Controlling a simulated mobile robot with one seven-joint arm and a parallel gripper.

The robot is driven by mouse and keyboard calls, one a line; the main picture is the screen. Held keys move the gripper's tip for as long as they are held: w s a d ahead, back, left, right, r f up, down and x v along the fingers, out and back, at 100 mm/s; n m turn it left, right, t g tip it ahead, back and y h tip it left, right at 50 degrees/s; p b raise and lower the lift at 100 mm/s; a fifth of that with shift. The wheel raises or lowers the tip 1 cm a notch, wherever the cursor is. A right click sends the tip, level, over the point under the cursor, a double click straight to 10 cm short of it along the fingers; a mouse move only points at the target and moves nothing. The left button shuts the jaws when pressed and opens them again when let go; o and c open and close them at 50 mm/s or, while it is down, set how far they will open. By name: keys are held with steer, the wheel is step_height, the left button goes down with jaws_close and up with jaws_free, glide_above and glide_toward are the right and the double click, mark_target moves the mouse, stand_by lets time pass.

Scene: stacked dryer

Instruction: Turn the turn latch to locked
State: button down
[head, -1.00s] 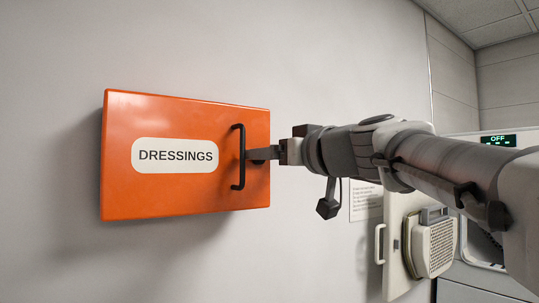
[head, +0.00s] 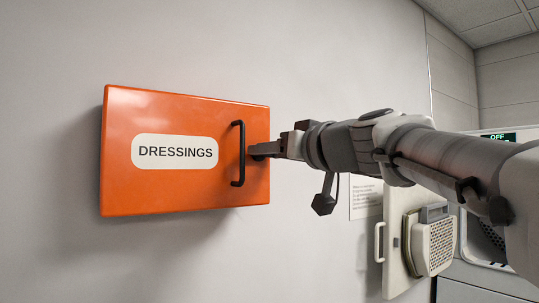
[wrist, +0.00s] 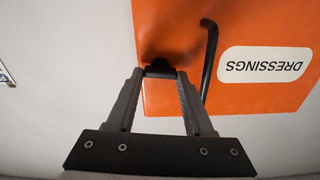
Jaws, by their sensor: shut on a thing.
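An orange cabinet (head: 160,190) marked DRESSINGS hangs on the wall, its door shut. A black bar handle (head: 238,153) stands upright near the door's right edge. My gripper (head: 256,151) reaches in from the right, with its fingertips at the door just right of the handle. In the wrist view, my gripper (wrist: 160,76) is shut on a small dark piece, the turn latch (wrist: 159,67), at the cabinet's edge. The fingers largely hide the latch in the head view, and I cannot read its angle. The handle (wrist: 209,62) is beside the fingers, apart from them.
A white dryer (head: 480,150) with an OFF display stands at the far right. Its open door (head: 397,240) is below my arm. A printed notice (head: 365,198) is on the wall. The wall left of and below the cabinet is clear.

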steer(key=m, duration=0.8)
steer(key=m+b, duration=0.1)
steer(key=m, duration=0.7)
steer(key=shift+d+f, duration=0.15)
steer(key=shift+m, duration=0.4)
steer(key=shift+c, duration=1.4)
jaws_free()
steer(key=b+v, duration=0.1)
steer(key=v, duration=1.6)
steer(key=shift+d+b, duration=0.2)
steer(key=shift+b, duration=0.2)
